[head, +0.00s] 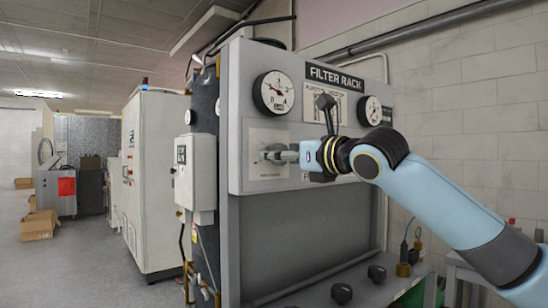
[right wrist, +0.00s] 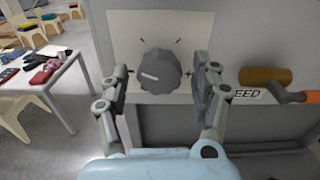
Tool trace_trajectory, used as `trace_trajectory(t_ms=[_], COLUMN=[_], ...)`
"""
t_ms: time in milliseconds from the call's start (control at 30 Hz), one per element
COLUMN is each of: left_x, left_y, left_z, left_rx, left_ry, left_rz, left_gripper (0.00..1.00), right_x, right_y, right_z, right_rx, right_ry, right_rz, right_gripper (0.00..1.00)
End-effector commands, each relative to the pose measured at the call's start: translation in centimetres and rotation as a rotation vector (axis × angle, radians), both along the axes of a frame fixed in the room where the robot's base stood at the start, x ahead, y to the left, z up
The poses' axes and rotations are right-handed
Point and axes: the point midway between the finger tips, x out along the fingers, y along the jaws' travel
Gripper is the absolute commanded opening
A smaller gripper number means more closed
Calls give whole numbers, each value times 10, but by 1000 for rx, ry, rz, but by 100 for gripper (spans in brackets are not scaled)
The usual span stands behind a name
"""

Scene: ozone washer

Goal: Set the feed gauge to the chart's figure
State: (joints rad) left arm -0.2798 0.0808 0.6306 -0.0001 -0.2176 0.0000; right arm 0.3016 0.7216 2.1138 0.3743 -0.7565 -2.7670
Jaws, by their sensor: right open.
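The filter rack panel (head: 236,165) carries a round white gauge (head: 273,92) at upper left and a second gauge (head: 372,110) at right. Their needles are too small to read surely. A paper chart (head: 350,108) hangs between them, partly behind my arm, its figures unreadable. My right gripper (head: 274,153) is at the pale plate below the left gauge. In the right wrist view, a dark ridged knob (right wrist: 160,72) with a white mark pointing left sits between the fingers of the open right gripper (right wrist: 163,80), with gaps visible. My left gripper is out of view.
In the right wrist view, a brass fitting (right wrist: 265,76) with an orange handle (right wrist: 305,97) lies right of the gripper, above a label ending "EED" (right wrist: 247,94).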

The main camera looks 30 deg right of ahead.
Motion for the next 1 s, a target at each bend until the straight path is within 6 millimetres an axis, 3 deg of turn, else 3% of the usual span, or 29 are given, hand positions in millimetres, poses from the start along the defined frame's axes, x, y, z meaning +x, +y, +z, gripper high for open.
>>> trace_trajectory(t_ms=[400,567,833,1000], left_x=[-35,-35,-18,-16], left_y=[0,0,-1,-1], left_z=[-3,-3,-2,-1], left_rx=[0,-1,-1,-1], left_ry=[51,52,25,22], left_rz=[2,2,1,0], left_gripper=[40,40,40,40], right_x=[1,1,1,1], right_y=[3,3,3,3], right_z=[0,0,0,0], right_rx=[1,1,1,10], right_ry=[0,0,0,2], right_rz=[3,3,3,3], right_gripper=[64,44,9,9])
